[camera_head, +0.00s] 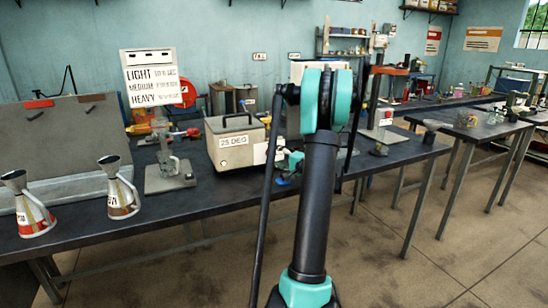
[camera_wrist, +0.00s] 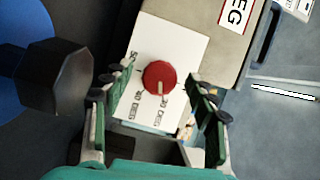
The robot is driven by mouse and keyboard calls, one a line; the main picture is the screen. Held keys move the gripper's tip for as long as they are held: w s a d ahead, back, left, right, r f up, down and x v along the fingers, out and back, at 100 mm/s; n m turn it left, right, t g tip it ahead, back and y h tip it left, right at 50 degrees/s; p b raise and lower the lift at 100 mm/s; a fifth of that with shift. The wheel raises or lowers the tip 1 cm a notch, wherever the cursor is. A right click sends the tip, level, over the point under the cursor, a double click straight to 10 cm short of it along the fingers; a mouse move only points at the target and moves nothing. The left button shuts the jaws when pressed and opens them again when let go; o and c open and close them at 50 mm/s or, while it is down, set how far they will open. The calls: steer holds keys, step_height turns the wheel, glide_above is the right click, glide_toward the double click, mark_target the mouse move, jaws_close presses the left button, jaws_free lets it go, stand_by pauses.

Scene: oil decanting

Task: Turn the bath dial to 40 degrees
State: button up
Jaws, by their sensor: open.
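The bath (camera_head: 235,145) is a beige box with a top handle and a "25 DEG" label on its front. A white dial plate (camera_wrist: 190,42) stands at its side. The red dial (camera_wrist: 159,78) on this plate has a pale mark pointing toward the bottom of the wrist view. My gripper (camera_wrist: 160,83) is open, with one green finger on each side of the dial. In the head view my gripper (camera_head: 287,166) is beside the bath's right side, partly hidden by my arm.
Two metal jugs (camera_head: 30,212) (camera_head: 120,195) stand on the dark bench (camera_head: 190,208) at left. A LIGHT/MEDIUM/HEAVY sign (camera_head: 150,78) and a stand with a glass vessel (camera_head: 170,170) are left of the bath.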

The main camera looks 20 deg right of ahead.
steer(key=v, duration=1.1)
steer(key=shift+s+d+f, duration=0.1)
steer(key=shift+s+d, duration=0.05)
steer(key=shift+s, duration=0.15)
steer(key=shift+r+n, duration=0.3)
steer(key=shift+r, duration=0.05)
steer(key=s+a+r+n+g+h, duration=0.25)
steer(key=s+r+n+h, duration=0.3)
steer(key=n, duration=0.35)
steer(key=x, duration=1.2)
steer(key=r+x, duration=0.1)
steer(key=x, duration=0.5)
steer(key=shift+w+a+r, duration=0.15)
steer(key=shift+w+a, duration=0.1)
steer(key=shift+a, duration=0.05)
steer(key=shift+y, duration=0.35)
steer(key=c, duration=1.2)
